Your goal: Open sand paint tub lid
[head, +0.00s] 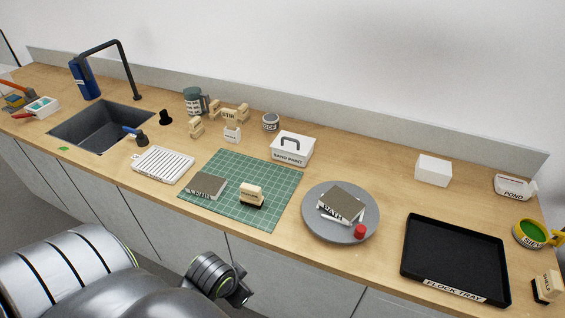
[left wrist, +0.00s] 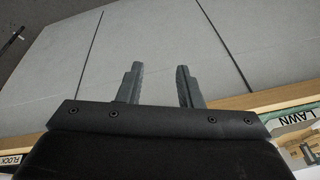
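The sand paint tub (head: 291,158) is a white box labelled "SAND PAINT" on the wooden counter, behind the green cutting mat. Its white lid sits closed on top and carries a dark arched handle (head: 290,141). My left gripper (head: 240,292) is below and in front of the counter edge, well away from the tub. In the left wrist view its two fingers (left wrist: 158,75) are apart with nothing between them, facing grey cabinet fronts. The tub is not in the left wrist view. My right gripper is not in view.
The cutting mat (head: 280,204) holds a grey block (head: 206,185) and a small stamp-like block (head: 252,194). A round grey turntable (head: 313,226) and the flock tray (head: 455,258) are to the right. A small tin (head: 271,121) stands behind the tub. The sink (head: 88,125) is left.

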